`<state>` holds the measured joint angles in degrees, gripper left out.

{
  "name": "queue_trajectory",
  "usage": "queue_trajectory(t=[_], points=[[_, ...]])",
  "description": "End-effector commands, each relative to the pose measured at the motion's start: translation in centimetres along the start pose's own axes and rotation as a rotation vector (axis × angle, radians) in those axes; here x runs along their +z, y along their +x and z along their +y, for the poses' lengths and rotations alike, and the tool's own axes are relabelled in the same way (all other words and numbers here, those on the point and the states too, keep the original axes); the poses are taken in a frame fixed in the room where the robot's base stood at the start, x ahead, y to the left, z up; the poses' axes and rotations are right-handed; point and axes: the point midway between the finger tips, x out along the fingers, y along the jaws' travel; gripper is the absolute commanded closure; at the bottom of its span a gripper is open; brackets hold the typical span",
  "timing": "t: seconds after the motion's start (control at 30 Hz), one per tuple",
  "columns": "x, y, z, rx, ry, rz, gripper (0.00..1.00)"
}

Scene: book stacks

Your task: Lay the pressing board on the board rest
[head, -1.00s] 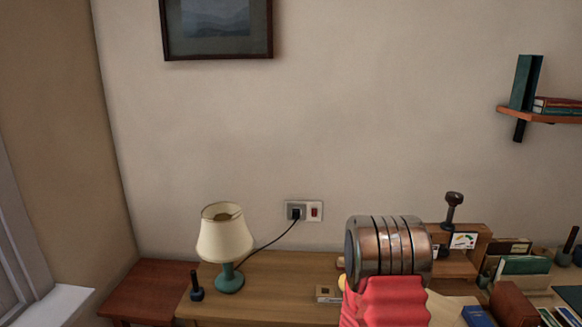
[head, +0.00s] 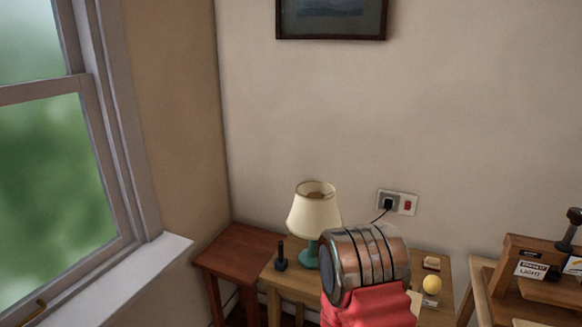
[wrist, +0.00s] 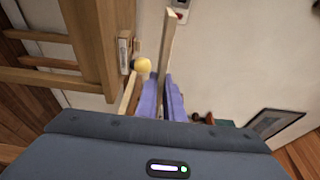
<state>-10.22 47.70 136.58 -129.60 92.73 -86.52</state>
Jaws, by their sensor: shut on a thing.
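My gripper (wrist: 161,84) shows in the wrist view, its two purple fingers shut on a thin pale wooden board, the pressing board (wrist: 168,45). The board is seen nearly edge-on and sticks out beyond the fingertips. In the head view my own arm hides the gripper, and I cannot make out the held board there. I cannot tell which thing is the board rest.
A cream lamp (head: 314,212) and a dark-handled tool (head: 281,258) stand on the wooden table (head: 286,281), with a yellow ball (head: 432,285) at right. A low red-brown table (head: 235,250) has a clear top. A wooden stand (head: 510,275) is far right; a window sill (head: 150,262) is left.

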Motion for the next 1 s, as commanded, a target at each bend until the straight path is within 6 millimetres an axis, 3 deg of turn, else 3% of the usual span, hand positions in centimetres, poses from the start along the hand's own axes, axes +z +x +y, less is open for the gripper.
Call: queue_trajectory(t=[0.2,0.4,1.0], points=[[5.2,-3.6,0.8,0.001,-0.001,-0.121,1.00],[7.9,-5.8,1.0,0.000,0.000,-0.188,1.00],[8.4,-6.2,0.9,0.000,0.000,-0.200,1.00]])
